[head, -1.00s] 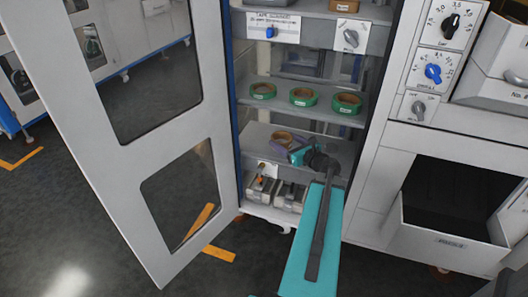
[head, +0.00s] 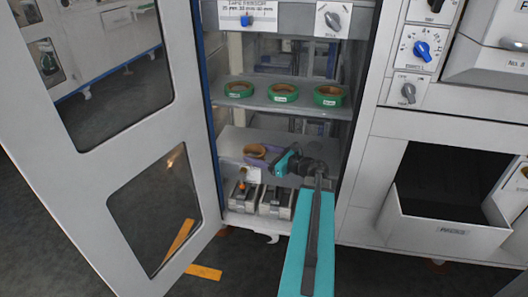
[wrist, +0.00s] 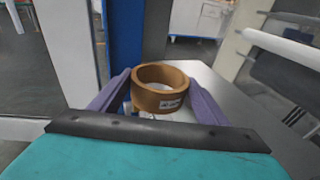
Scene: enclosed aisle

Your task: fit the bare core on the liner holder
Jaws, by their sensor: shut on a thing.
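The bare core (head: 256,151) is a brown ring with a small white label, also clear in the wrist view (wrist: 160,88). My gripper (head: 262,155), teal with purple fingers, is shut on it, with one finger on each side of the core in the wrist view. The core is upright like a short tube, at the lower shelf level inside the open cabinet. Two grey units stand below it, the left one (head: 244,196) with an orange part, the right one (head: 276,201) darker on top. I cannot tell which thing is the liner holder.
Several green tape rolls (head: 283,93) sit on the shelf (head: 262,102) above my gripper. The open glazed door (head: 88,165) stands at the left. A white roll (wrist: 282,48) and a dark roller (wrist: 275,82) show at right in the wrist view. An open drawer (head: 440,232) is at the right.

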